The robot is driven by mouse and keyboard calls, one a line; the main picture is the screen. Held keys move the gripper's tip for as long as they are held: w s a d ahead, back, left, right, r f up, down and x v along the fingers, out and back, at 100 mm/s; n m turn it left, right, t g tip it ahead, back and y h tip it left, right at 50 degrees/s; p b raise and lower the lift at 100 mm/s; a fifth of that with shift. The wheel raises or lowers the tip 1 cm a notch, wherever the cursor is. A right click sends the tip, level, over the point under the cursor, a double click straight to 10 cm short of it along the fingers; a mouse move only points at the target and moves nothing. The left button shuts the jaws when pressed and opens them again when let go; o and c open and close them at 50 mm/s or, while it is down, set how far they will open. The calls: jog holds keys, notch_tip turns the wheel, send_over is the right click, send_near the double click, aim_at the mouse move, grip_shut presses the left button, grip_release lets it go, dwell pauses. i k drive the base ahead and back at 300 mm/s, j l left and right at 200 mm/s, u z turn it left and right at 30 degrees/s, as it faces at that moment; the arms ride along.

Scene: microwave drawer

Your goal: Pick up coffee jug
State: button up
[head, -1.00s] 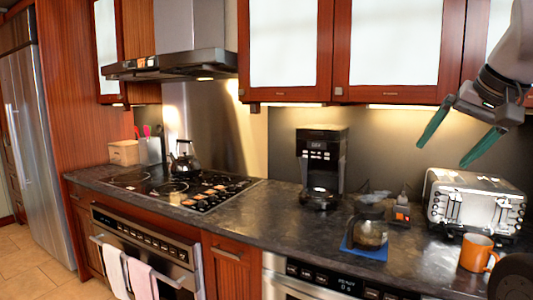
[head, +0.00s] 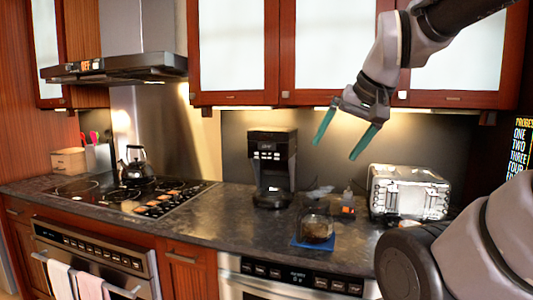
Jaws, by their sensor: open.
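The coffee jug (head: 317,228) is a dark see-through pot with brown contents. It stands upright on a blue mat (head: 298,243) near the front edge of the dark counter. My gripper (head: 338,150) is open and empty, its two green fingers pointing down and left. It hangs in the air above the counter, higher in the picture than the jug and a little to its right, clearly apart from it. The jug's handle is hard to make out.
A black coffee maker (head: 272,168) stands left behind the jug. A silver toaster (head: 408,192) stands to its right, and a small dark item with an orange label (head: 347,203) sits behind it. Cabinets (head: 333,52) hang above. A stovetop with a kettle (head: 134,163) is at left.

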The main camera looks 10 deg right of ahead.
aim_at(314, 225)
jog(key=k+j+z, duration=0.15)
jog(key=z, duration=0.3)
jog(key=k+j+z, duration=0.15)
jog(key=z, duration=0.25)
jog(key=j, duration=0.1)
